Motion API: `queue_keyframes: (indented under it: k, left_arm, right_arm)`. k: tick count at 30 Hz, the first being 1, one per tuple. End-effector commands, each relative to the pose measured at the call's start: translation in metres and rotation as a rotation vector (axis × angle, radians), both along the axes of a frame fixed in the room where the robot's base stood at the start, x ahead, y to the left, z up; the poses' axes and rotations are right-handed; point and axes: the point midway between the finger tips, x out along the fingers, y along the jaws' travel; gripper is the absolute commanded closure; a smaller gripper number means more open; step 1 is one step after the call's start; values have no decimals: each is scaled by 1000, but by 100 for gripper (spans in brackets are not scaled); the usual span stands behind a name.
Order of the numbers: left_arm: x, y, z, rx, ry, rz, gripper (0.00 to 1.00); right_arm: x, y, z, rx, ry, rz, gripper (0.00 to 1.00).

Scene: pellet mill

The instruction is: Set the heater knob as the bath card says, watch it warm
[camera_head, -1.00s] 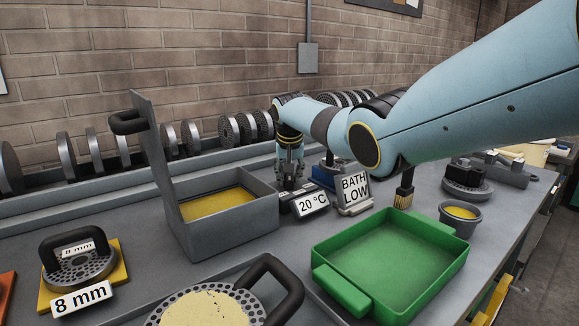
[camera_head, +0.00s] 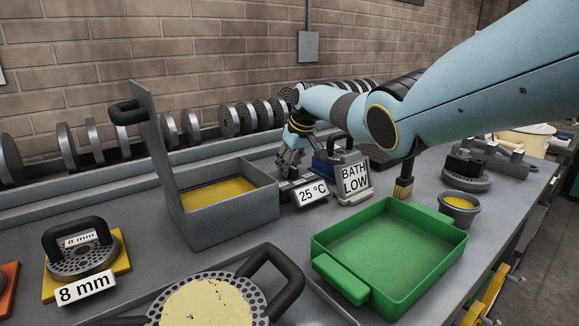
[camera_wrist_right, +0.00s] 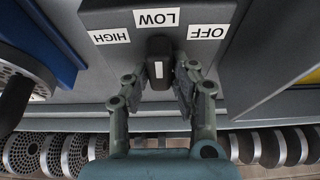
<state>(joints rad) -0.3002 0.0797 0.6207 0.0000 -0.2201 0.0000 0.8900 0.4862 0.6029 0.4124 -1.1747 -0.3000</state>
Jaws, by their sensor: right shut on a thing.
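The bath card (camera_head: 355,183) reads "BATH LOW" and stands upright behind the green tray. The temperature display (camera_head: 313,193) reads 25 °C. The open-lidded grey bath (camera_head: 232,222) holds yellow contents, left of the display. My right gripper (camera_head: 291,167) is down at the heater box behind the display. In the right wrist view the black heater knob (camera_wrist_right: 158,64) sits between the fingers of my right gripper (camera_wrist_right: 160,80), which is shut on it. Its white mark points at the LOW label (camera_wrist_right: 157,17), between HIGH (camera_wrist_right: 110,36) and OFF (camera_wrist_right: 206,33). My left gripper is out of view.
A green tray (camera_head: 345,281) is empty at the front right, with a brush (camera_head: 404,182) and a small cup (camera_head: 459,203) beyond it. An 8 mm die (camera_head: 82,262) and a filled die (camera_head: 252,302) lie in front. Several dies line the wall.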

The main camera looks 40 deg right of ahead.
Motion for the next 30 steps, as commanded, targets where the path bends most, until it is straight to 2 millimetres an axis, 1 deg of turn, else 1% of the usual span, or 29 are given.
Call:
queue_keyframes:
  k: [13,14,18,19,26,30]
  left_arm:
    - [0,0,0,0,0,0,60]
    - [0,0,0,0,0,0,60]
    - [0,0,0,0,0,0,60]
    - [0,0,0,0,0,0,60]
    - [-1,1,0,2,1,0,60]
    - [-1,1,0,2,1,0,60]
  right_arm:
    - [0,0,0,0,-1,9,100]
    - [0,0,0,0,-1,9,74]
    - [0,0,0,0,0,9,55]
    - [0,0,0,0,0,9,54]
    - [0,0,0,0,0,8,54]
    - [-2,-1,5,-1,-1,7,54]
